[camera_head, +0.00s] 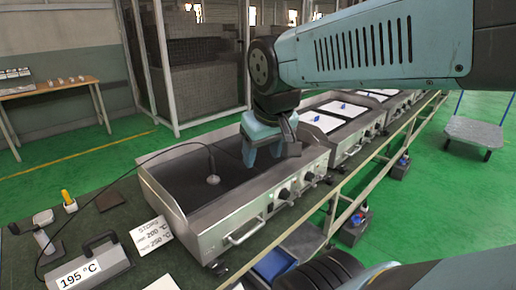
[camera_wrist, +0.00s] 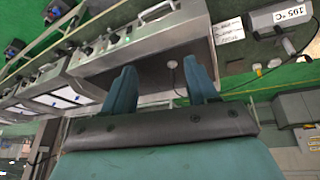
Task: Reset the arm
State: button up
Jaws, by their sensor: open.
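My gripper (camera_head: 262,158) hangs from the teal arm over the right part of the nearest steel griddle (camera_head: 215,232). In the wrist view my gripper (camera_wrist: 162,88) shows two teal fingers spread wide apart with nothing between them. The griddle has a dark plate, knobs and a front handle. A round probe (camera_head: 213,179) on a thin cable rests on the plate, left of my gripper. It also shows in the wrist view (camera_wrist: 172,64), beyond the fingers. The exact height of the fingers above the plate is hard to tell.
A thermometer reading 195 °C (camera_head: 92,266), a temperature sign (camera_head: 150,233) and a yellow-handled tool (camera_head: 69,202) lie left of the griddle. More griddles (camera_head: 345,128) continue to the right. A railing (camera_head: 365,180) runs along the front. A cage (camera_head: 200,60) stands behind.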

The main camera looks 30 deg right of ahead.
jog(key=shift+s+a+r+m+t+y, duration=0.3)
jog(key=shift+s+a+r+t+y, duration=0.15)
jog(key=shift+r, duration=0.2)
